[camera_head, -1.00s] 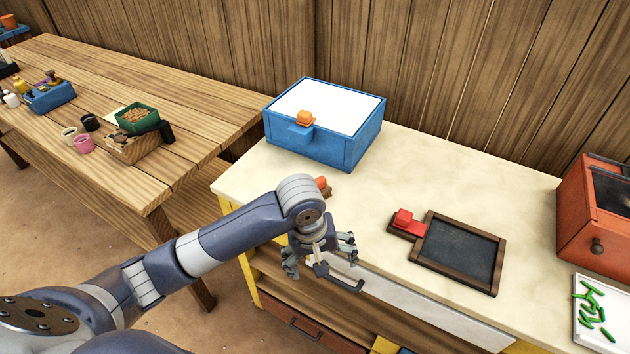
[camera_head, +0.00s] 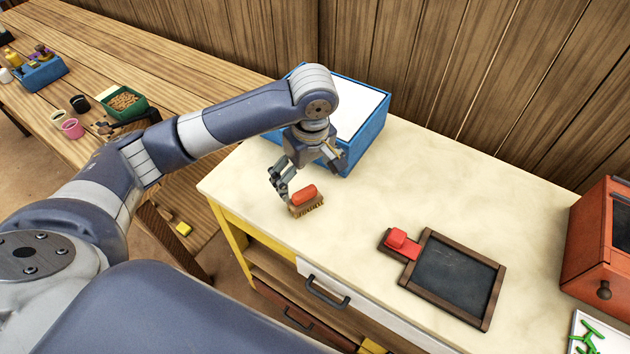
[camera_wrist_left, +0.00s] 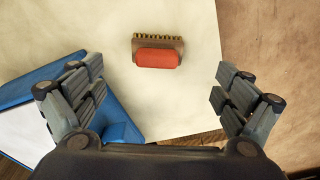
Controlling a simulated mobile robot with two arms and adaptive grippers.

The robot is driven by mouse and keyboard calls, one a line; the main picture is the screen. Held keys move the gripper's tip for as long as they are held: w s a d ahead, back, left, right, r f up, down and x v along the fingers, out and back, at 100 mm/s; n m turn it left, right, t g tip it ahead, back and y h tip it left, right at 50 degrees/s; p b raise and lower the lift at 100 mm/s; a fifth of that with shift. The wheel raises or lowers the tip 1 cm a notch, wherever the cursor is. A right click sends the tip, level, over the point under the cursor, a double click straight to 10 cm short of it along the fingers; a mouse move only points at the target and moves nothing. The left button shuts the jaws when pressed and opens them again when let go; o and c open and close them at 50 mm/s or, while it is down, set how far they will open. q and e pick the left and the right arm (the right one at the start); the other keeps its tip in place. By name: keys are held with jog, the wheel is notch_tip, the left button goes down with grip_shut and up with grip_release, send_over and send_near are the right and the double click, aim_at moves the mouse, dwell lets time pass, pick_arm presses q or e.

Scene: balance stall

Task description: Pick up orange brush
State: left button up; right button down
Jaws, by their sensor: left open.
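The orange brush (camera_head: 304,195) lies on the cream counter top (camera_head: 270,235), near its left end. It has an orange-red grip on a brown block with tan bristles along one side. In the left wrist view the brush (camera_wrist_left: 158,52) lies ahead of my fingers, roughly midway between them. My left gripper (camera_head: 281,187) is just beside and above the brush in the head view. In the wrist view its fingers (camera_wrist_left: 157,92) are spread wide with nothing between them. My right gripper is not in view.
A blue box with a white top (camera_head: 372,143) stands behind my left gripper, close to it. A dark framed slate (camera_head: 455,278) with a red block (camera_head: 400,240) lies to the right. An orange-red box (camera_head: 603,240) stands at the far right. Counter between brush and slate is clear.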

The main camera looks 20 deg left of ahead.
aim_at(305, 192)
pick_arm(q)
jog(key=f, duration=0.5)
jog(key=shift+w+a, duration=0.35)
jog(key=shift+a, duration=0.05)
jog(key=shift+w+a+f+p, duration=0.1)
jog(key=shift+f+p, duration=0.2)
jog(key=shift+f, duration=0.6)
jog(key=shift+w+a+f+p, duration=0.15)
jog(key=shift+f+p, duration=0.1)
jog(key=shift+f, duration=0.65)
jog(key=shift+w+a+f+p, duration=0.1)
jog(key=shift+f+p, duration=0.2)
jog(key=shift+f, duration=0.6)
jog(key=c, duration=1.3)
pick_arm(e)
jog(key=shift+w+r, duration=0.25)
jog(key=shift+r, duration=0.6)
pick_arm(q)
jog(key=shift+r, duration=0.15)
